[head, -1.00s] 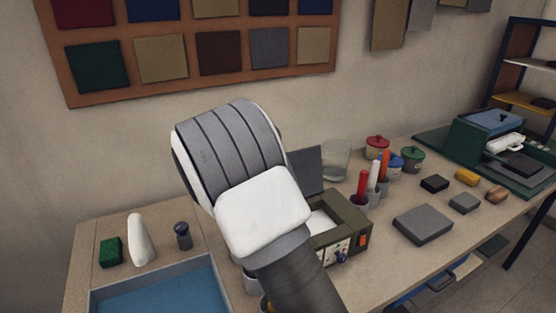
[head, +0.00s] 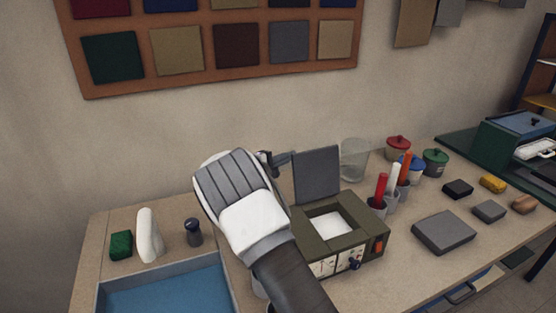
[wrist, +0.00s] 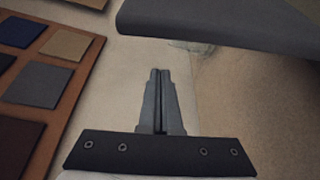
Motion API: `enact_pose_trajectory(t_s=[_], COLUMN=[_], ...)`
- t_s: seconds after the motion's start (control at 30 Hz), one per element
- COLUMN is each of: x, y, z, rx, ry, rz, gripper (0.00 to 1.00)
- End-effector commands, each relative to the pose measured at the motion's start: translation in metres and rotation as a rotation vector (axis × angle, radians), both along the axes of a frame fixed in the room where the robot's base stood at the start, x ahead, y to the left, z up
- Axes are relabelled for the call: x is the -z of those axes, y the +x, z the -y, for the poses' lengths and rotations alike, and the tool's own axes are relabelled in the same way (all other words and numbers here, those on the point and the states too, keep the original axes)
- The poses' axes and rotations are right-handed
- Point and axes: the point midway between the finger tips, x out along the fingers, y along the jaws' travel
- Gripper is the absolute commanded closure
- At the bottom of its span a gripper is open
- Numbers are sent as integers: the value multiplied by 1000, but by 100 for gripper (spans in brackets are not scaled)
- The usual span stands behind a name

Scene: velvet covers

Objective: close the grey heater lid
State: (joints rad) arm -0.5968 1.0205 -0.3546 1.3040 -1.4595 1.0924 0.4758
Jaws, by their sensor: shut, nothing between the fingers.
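The grey heater lid (head: 317,174) stands up, nearly upright, at the back edge of the olive heater box (head: 372,243). The heater's square opening with a white inside (head: 333,223) is uncovered. My gripper (head: 288,158) is at the upper left edge of the lid, its dark fingers pointing right towards it. In the wrist view my gripper (wrist: 158,72) has its two fingers pressed together with nothing between them. The lid (wrist: 220,22) shows there as a grey slab across the top, beyond the fingertips. I cannot tell whether they touch. My white and grey wrist hides the area left of the heater.
A glass jar (head: 354,160) stands right behind the lid. Cups with red, white and orange sticks (head: 378,203) stand right of the heater. A grey block (head: 443,232) lies farther right. A blue-bottomed tray (head: 165,292) is at front left. The wall is close behind.

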Motion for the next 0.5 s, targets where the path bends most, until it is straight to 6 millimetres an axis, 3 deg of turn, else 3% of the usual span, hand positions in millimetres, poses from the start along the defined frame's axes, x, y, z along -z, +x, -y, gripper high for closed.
enact_pose_trajectory(t_s=[0.1,0.5], x=[2,-8], y=[17,-18], z=[23,30], rx=[3,-1], ry=[-1,0], rz=[0,-1], gripper=[100,100])
